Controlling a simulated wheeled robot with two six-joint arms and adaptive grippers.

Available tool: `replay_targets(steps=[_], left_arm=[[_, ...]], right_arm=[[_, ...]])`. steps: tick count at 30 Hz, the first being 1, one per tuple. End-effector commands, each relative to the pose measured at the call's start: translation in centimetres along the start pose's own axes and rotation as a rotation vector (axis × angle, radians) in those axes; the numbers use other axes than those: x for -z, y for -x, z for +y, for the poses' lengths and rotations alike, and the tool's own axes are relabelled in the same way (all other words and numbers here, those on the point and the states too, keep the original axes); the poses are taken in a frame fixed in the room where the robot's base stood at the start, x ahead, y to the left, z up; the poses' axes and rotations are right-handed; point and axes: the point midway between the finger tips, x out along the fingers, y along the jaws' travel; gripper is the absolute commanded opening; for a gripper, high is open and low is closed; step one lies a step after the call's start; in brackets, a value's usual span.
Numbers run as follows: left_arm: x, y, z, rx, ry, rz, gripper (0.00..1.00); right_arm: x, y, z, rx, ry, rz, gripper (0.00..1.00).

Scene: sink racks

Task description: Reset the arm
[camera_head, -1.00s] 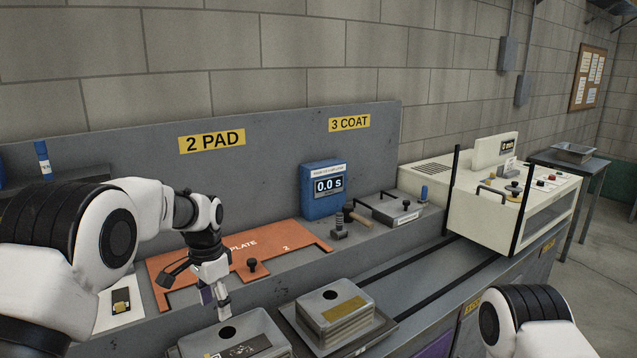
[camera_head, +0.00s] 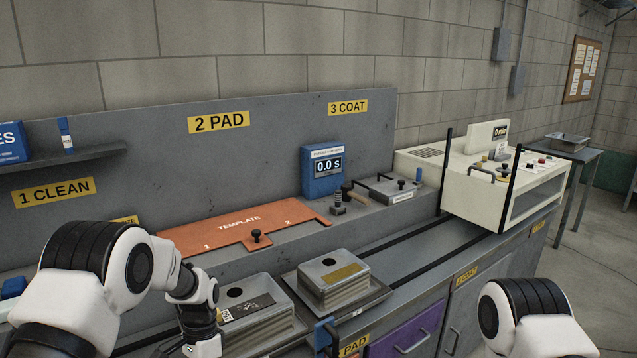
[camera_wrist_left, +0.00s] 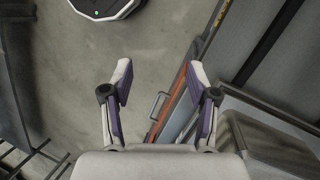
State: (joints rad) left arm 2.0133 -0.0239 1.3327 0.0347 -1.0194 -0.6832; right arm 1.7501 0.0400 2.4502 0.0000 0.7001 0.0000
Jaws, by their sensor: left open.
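My left arm comes in from the left in the head view and bends down in front of the bench. Its gripper is at or below the bottom edge there, so the fingers do not show. In the left wrist view my left gripper (camera_wrist_left: 160,85) is open and empty, its two purple-and-white fingers apart. Below the fingers are the grey floor and the front of the bench. My right arm shows only as a white and black link at the lower right of the head view; its gripper is out of view.
An orange template (camera_head: 245,225) lies on the bench. Two stacks of grey blocks, a left one (camera_head: 243,300) and a right one (camera_head: 335,282), stand near the front edge. A purple drawer (camera_head: 408,332) is below.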

Motion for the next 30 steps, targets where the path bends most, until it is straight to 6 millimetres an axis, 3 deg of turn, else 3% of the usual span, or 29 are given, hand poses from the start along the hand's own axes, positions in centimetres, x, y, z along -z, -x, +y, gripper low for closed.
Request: replay_targets(steps=[1, 6, 9, 12, 15, 17, 22, 30], left_arm=[[-1.1, -3.8, 0.5, -0.028, 0.012, -0.033, 0.59], [-7.1, -17.4, 4.1, -0.092, 0.108, -0.115, 0.59], [-12.3, -24.7, 7.6, -0.098, 0.208, -0.134, 0.59], [-18.1, -29.7, 12.0, -0.069, 0.345, -0.105, 0.59], [-21.4, -30.1, 14.6, -0.007, 0.483, 0.000, 0.59], [-21.8, -29.4, 14.9, 0.034, 0.555, 0.087, 0.59], [-19.2, -28.1, 12.8, 0.112, 0.684, 0.308, 0.59], [-18.9, -28.0, 12.5, 0.115, 0.713, 0.328, 0.59]], right_arm=[[0.0, -0.9, 0.0, 0.000, 0.000, 0.000, 0.59], [0.0, -2.9, 0.0, 0.000, 0.000, 0.000, 0.59], [0.0, -3.9, 0.0, 0.000, 0.000, 0.000, 0.59], [0.0, -4.8, 0.0, 0.000, 0.000, 0.000, 0.59], [0.0, -4.7, 0.0, 0.000, 0.000, 0.000, 0.59], [0.0, -4.5, 0.0, 0.000, 0.000, 0.000, 0.59], [0.0, -4.5, 0.0, 0.000, 0.000, 0.000, 0.59], [0.0, -4.5, 0.0, 0.000, 0.000, 0.000, 0.59]])
